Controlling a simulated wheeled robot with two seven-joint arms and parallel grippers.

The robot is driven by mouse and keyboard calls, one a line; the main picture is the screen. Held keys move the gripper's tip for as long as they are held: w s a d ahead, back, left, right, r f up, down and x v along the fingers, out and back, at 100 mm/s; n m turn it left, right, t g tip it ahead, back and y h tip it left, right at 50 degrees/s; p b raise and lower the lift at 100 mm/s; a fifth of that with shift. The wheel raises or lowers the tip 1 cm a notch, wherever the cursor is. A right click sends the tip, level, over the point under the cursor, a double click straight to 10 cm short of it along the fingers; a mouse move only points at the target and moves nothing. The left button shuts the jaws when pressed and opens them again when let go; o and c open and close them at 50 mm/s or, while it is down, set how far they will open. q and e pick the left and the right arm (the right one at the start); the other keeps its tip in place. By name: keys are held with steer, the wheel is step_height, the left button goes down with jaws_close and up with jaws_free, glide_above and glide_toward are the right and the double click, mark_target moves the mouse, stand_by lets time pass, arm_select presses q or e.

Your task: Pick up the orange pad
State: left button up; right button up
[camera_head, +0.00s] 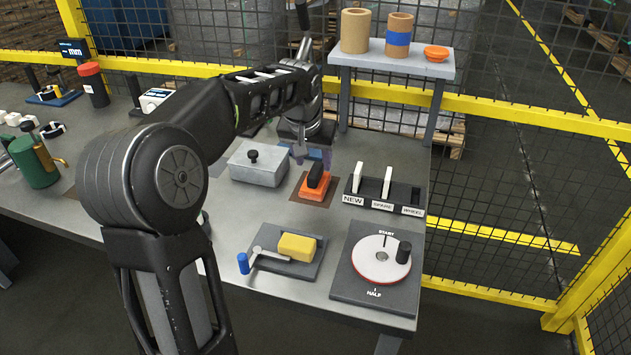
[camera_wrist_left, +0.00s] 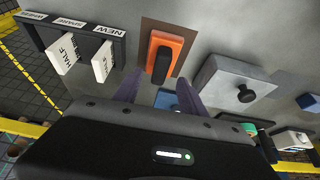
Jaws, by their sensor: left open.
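The orange pad (camera_head: 313,193) is a small block with a black upright handle on top. It rests on a brown mat (camera_head: 299,200) on the steel bench. The pad also shows in the left wrist view (camera_wrist_left: 175,43), beyond my fingertips. My left gripper (camera_head: 313,158) is just behind and above the pad. Its two fingers are apart with nothing held, as the left wrist view (camera_wrist_left: 160,92) shows. The gap between fingers and handle looks small, but I cannot tell its exact size. My right gripper is out of view.
A grey lidded box (camera_head: 258,168) stands left of the pad, and a labelled slot rack (camera_head: 382,190) stands right. A yellow block on a plate (camera_head: 297,247) and a dial board (camera_head: 376,285) lie nearer. A raised shelf (camera_head: 390,61) stands behind.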

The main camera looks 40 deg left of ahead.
mark_target(316, 169)
arm_select(q)
steer(key=x, duration=0.5)
steer(key=shift+f+p, duration=0.1)
steer(key=shift+p, duration=0.3)
steer(key=shift+c, duration=0.4)
jaws_close()
stand_by(0.3)
